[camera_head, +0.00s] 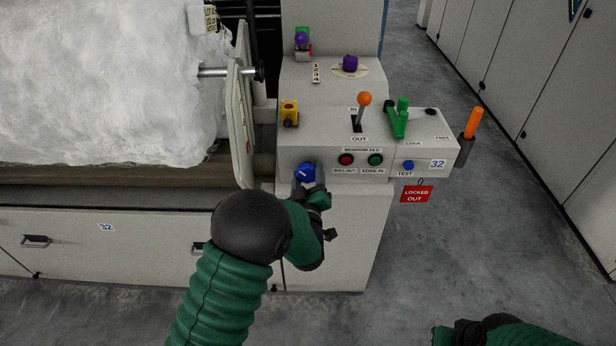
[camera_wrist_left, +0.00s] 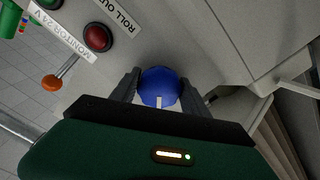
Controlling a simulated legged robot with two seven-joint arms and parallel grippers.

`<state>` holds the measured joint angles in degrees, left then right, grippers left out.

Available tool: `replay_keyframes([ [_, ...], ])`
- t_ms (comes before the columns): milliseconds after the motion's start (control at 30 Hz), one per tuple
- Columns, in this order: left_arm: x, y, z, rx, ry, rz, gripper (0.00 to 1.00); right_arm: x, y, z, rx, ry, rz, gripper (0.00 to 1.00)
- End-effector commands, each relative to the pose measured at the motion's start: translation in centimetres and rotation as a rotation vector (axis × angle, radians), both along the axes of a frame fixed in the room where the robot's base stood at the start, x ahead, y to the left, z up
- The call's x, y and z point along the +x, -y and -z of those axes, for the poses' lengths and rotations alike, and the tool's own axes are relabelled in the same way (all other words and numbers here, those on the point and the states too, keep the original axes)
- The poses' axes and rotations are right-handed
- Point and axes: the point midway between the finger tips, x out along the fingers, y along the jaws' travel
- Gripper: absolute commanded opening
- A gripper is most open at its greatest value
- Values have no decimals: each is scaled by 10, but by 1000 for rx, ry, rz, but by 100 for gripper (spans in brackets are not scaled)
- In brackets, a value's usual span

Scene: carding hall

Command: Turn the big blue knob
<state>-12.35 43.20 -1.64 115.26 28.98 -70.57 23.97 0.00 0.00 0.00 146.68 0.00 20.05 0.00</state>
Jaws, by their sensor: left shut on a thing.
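The big blue knob (camera_head: 305,173) sits on the front face of the grey control box, left of the red and green buttons. My left gripper (camera_head: 308,186) is shut on it, with the arm reaching up from below. In the left wrist view the blue knob (camera_wrist_left: 159,87) sits between the two dark fingers of my left gripper (camera_wrist_left: 158,90), and a white mark shows on the knob's near part. My right arm (camera_head: 500,332) shows only in part at the bottom right, and its gripper's fingers cannot be made out.
Beside the knob are a red button (camera_head: 346,159) and a green button (camera_head: 376,159). On top stand an orange-tipped lever (camera_head: 364,100), a green handle (camera_head: 399,118) and a yellow switch (camera_head: 289,113). A red tag (camera_head: 416,193) hangs at right. The floor right of the box is clear.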

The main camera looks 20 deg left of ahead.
Motion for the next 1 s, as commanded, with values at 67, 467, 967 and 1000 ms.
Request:
replay_keyframes([
  [67,-1,1,4,-8,-7,2,13,0,0,1,0,0,0,0],
  [467,-1,1,4,-12,-8,2,56,0,0,1,0,0,0,0],
  [967,-4,2,1,-10,-2,1,75,0,0,0,0,0,0,0],
  [1000,-9,3,1,-10,-3,1,75,0,0,-2,0,0,0,0],
])
